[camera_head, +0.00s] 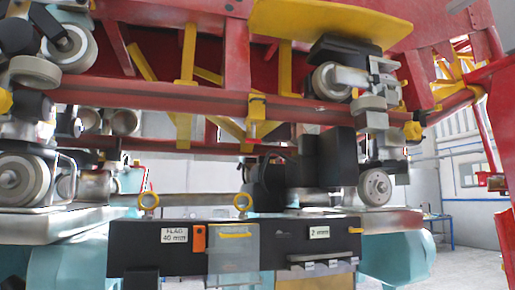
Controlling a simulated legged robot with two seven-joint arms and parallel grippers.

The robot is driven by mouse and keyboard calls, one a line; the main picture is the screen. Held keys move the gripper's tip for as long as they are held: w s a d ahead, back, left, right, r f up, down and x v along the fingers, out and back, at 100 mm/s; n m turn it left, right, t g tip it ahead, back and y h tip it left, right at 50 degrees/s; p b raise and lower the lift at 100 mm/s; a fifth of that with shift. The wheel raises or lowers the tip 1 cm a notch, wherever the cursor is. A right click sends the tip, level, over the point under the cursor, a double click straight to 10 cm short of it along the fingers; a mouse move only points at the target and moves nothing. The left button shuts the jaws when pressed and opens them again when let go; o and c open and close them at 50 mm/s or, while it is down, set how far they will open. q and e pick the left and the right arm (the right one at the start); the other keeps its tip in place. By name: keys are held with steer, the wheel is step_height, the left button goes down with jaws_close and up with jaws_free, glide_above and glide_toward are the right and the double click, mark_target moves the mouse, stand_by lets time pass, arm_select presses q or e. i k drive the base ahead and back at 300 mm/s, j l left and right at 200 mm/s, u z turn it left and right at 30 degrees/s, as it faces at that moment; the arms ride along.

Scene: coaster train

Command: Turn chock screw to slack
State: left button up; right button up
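I cannot pick out the chock screw for certain in the head view. The red coaster train frame (200,104) spans the upper picture, with wheel assemblies at both sides. A grey wheel (375,187) stands at the right below the frame, and a larger pale wheel (22,180) stands at the left. A black block-shaped unit (335,160) is below the frame, right of the middle. Neither of my grippers shows.
The dark box (200,262) spans the lower middle, with labels "FLAG 40 mm" (174,236) and "2 mm" (319,232) and an orange piece (199,238). Teal bodies (395,262) stand low at both sides. Red posts (487,130) rise at the right; open floor lies behind.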

mark_target(253, 140)
steer(key=u, duration=0.35)
steer(key=i+l+u, duration=0.1)
steer(key=l+u, duration=0.15)
steer(key=u, duration=0.15)
steer(key=l+u, duration=0.25)
steer(key=u, duration=0.15)
steer(key=l+u, duration=0.6)
steer(key=u, duration=0.2)
